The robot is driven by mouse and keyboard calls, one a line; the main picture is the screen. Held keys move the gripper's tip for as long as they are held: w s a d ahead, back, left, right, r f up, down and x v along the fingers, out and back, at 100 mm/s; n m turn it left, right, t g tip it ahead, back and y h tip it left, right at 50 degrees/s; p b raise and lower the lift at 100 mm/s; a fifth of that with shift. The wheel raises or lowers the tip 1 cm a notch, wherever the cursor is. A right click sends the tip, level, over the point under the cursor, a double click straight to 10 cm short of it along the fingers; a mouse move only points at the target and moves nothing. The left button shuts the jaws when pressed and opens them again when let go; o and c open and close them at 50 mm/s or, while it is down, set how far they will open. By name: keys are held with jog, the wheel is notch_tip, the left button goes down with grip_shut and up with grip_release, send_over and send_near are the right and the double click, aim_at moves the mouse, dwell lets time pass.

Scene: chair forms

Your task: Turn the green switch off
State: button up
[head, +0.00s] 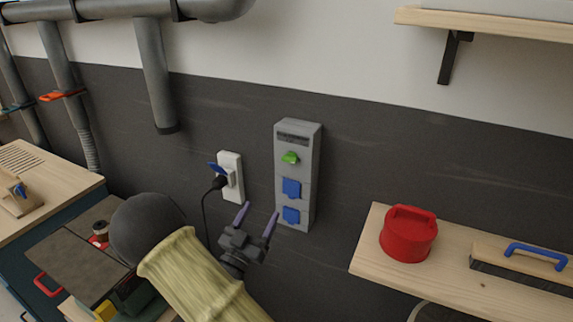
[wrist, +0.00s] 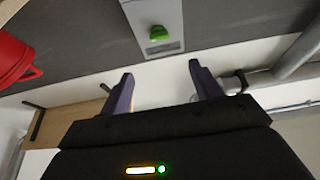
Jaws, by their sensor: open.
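The green switch (head: 290,158) is a small green knob on the upper part of a grey wall box (head: 309,160). Two blue covers (head: 291,188) sit below it on the box. My gripper (head: 257,217) is open and empty, in front of the wall, below and left of the switch in the head view. In the wrist view the switch (wrist: 158,33) shows at top centre, beyond the fingertips of my gripper (wrist: 160,80), with a clear gap. Nothing hides the switch. I cannot tell its exact setting.
A white socket (head: 231,178) with a black plug and cable is left of the box. A shelf (head: 362,258) at right holds a red round container (head: 408,235) and a blue-handled tool (head: 535,256). Grey pipes (head: 152,70) run at upper left. An upper shelf (head: 490,24) is at top right.

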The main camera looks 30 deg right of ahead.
aim_at(288, 162)
jog(key=p+x, duration=0.7)
jog(key=x, duration=0.9)
jog(key=shift+w+d+r, duration=0.1)
jog(key=shift+d, duration=0.15)
jog(key=shift+w+d+p, duration=0.3)
jog(key=shift+d+p, duration=0.05)
jog(key=shift+p, duration=0.05)
jog(key=shift+c, duration=0.2)
jog(key=c, duration=0.9)
